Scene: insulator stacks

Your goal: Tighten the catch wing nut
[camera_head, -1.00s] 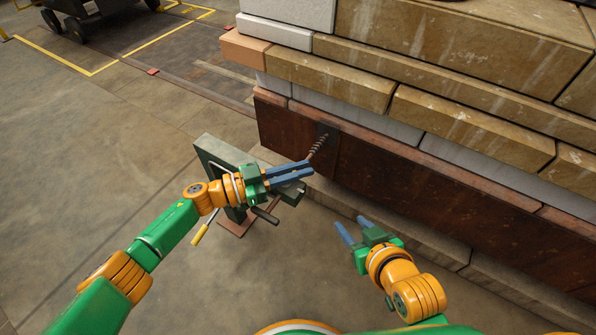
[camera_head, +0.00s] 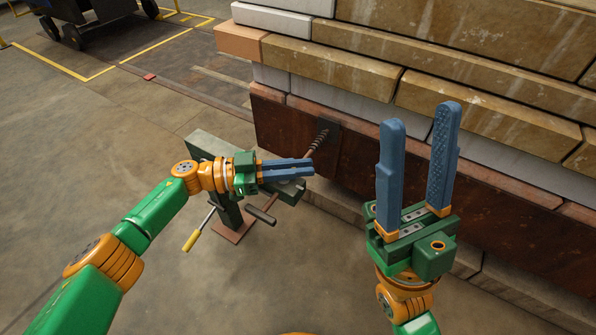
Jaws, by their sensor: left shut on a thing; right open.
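My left gripper (camera_head: 308,167) is shut at the near end of a threaded rod (camera_head: 318,140), which sticks out from a dark plate on the rusty beam. The fingers cover what they hold; from its place on the rod it seems to be the catch wing nut, but its wings cannot be made out. A grey-green metal stand (camera_head: 205,145) with a foot plate is behind and below this gripper. My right gripper (camera_head: 421,115) is open and empty, its two blue fingers pointing up, close to the camera and in front of the beam.
A long rusty beam (camera_head: 375,180) runs under stacked tan and white blocks (camera_head: 480,120). A bar with a yellow grip (camera_head: 191,240) and a dark bar (camera_head: 262,215) stick out below the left gripper. The floor at left is clear; a dark cart (camera_head: 85,15) stands far back.

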